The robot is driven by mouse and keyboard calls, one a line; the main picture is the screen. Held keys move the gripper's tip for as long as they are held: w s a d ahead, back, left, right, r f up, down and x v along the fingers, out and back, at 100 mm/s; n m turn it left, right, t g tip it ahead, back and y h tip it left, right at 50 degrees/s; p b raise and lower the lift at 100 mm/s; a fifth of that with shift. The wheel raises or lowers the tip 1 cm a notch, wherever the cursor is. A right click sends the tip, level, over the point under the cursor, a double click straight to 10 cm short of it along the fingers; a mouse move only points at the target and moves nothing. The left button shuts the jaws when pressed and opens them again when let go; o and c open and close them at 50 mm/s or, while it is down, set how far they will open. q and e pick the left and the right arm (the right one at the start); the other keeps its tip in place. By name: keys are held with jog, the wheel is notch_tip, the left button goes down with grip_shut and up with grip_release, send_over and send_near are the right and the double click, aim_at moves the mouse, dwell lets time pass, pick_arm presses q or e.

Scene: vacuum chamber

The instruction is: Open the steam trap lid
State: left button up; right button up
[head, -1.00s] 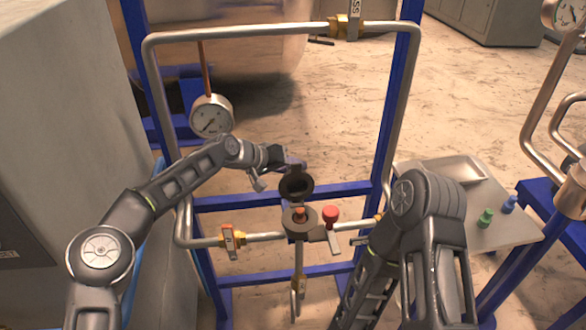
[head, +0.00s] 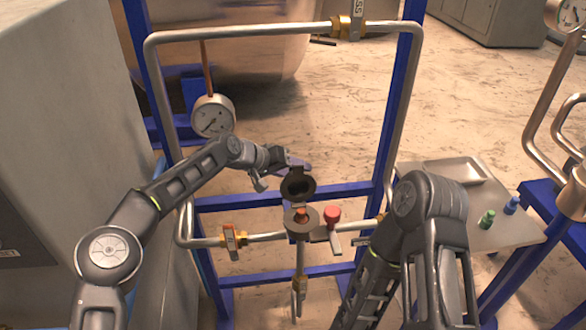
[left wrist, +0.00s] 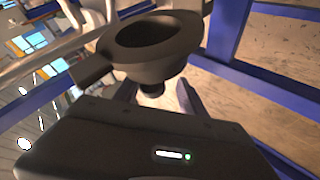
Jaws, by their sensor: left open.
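The steam trap (head: 301,222) is a dark round body on the pipe, with an orange-red part in its open top. Its dark lid (head: 298,186) stands raised behind the opening, inner side toward the head camera. In the left wrist view the dark round lid (left wrist: 185,60) is close ahead, with a small knob pointing toward my gripper. My left gripper (head: 294,163) is just behind the lid. In the left wrist view its fingers (left wrist: 155,95) are apart, on either side of the knob; I cannot tell whether they touch it.
A red knob (head: 332,215) stands right of the trap. An orange-handled valve (head: 232,240) is on the pipe at left, and a gauge (head: 212,115) hangs above. Blue frame posts (head: 395,110) flank the trap. A grey table (head: 500,228) holds a tray and green and blue pieces.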

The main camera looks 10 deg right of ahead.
aim_at(296, 174)
pick_arm(q)
jog(key=shift+s+a+r, duration=0.1)
jog(key=shift+a+r, duration=0.3)
jog(key=shift+a, duration=0.05)
jog(key=b+v, duration=0.2)
jog(key=v, duration=0.4)
jog(key=shift+s+a+r, duration=0.15)
jog(key=shift+s+a, duration=0.05)
